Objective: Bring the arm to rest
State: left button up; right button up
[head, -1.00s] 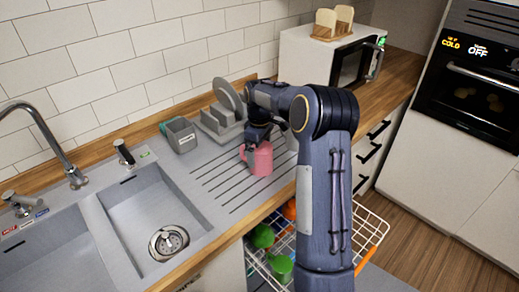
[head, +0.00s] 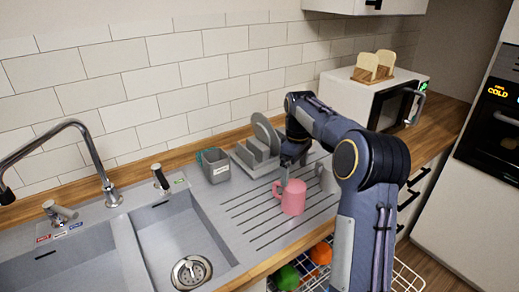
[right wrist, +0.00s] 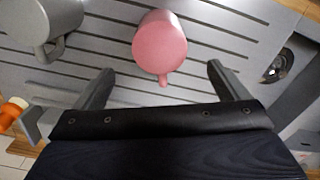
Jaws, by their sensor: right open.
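My right arm reaches from the lower right over the drainboard in the head view. My right gripper (head: 285,180) is at the pink mug, partly hidden by its own links. In the right wrist view its two fingers (right wrist: 160,76) are spread apart with nothing held between them. The pink mug (head: 293,198) stands on the ribbed drainboard (head: 262,222). In the right wrist view the pink mug (right wrist: 160,45) lies just beyond the fingertips, its handle pointing toward the gripper. My left gripper is not in view.
A grey mug (right wrist: 60,18) stands close beside the pink one. A dish rack with plates (head: 256,150) and a grey holder (head: 215,166) are behind. The sink (head: 185,240) is left, the microwave (head: 365,98) right. An open dishwasher rack (head: 405,278) is below.

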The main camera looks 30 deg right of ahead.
jog(key=s+a+r+m+t+y, duration=0.1)
jog(key=s+a+r+m+t, duration=0.1)
jog(key=s+a, duration=0.75)
jog(key=s+a+r+m+t+y, duration=0.25)
jog(key=s+a, duration=0.45)
jog(key=s, duration=0.5)
jog(key=s+a+f+m+t, duration=0.1)
jog(key=s+a+f+m, duration=0.1)
jog(key=s+a+f, duration=0.3)
jog(key=s+a, duration=0.1)
jog(key=s, duration=0.1)
jog(key=shift+s+a, duration=0.2)
jog(key=shift+s, duration=0.1)
